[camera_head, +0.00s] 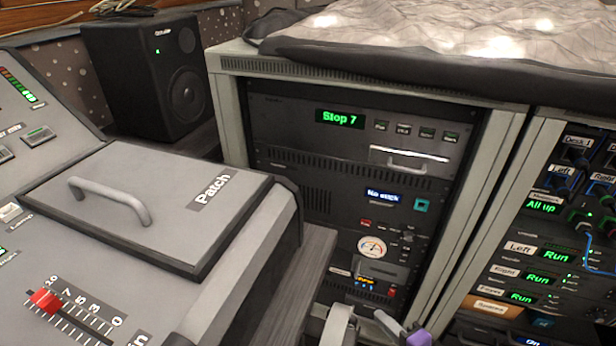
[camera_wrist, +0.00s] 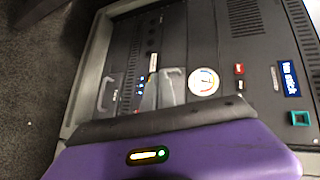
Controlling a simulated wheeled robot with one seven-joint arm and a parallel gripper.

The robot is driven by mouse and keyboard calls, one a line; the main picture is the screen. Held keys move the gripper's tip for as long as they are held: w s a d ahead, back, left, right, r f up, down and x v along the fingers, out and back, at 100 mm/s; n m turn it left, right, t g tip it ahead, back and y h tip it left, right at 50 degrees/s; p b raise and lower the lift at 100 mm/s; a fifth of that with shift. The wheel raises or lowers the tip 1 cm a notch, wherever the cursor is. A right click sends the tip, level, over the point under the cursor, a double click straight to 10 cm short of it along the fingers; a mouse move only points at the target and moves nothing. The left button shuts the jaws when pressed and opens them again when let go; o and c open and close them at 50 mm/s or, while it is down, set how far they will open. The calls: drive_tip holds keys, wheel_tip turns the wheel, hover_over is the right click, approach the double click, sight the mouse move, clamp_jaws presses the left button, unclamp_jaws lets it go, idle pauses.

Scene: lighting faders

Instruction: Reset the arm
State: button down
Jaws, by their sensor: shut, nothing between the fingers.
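My gripper (camera_wrist: 200,150) shows in the wrist view as a purple body with a small lit strip and a dark front edge, in front of the rack. It is shut with nothing in it. No contact with the rack can be made out.
The fader desk (camera_head: 240,265) with a red fader knob (camera_head: 45,300) and closed Patch lid (camera_head: 110,185) is at left. A black speaker (camera_head: 135,80) stands behind. A second rack (camera_head: 530,180) is at right. A crumpled sheet (camera_head: 440,35) covers the rack top. Dark floor (camera_wrist: 35,90) is clear.

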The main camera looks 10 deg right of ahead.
drive_tip(key=s+d+r+n+t+h, duration=0.1)
drive_tip(key=s+d+r+n+h, duration=0.2)
drive_tip(key=s+d+r+h, duration=0.3)
drive_tip(key=s+a+r+n+y, duration=0.1)
drive_tip(key=s+a+r+n, duration=0.3)
drive_tip(key=s, duration=0.5)
drive_tip(key=s+a+r+n, duration=0.3)
drive_tip(key=s+r+n, duration=0.15)
drive_tip(key=s, duration=0.45)
drive_tip(key=s+a+r+n+y, duration=0.1)
drive_tip(key=s+a+r+n, duration=0.3)
drive_tip(key=s, duration=0.5)
wheel_tip(320, 180, up, 27)
drive_tip(key=m+p, duration=0.1)
drive_tip(key=p, duration=2.4)
drive_tip(key=shift+f+p, duration=0.2)
drive_tip(key=shift+p, duration=0.2)
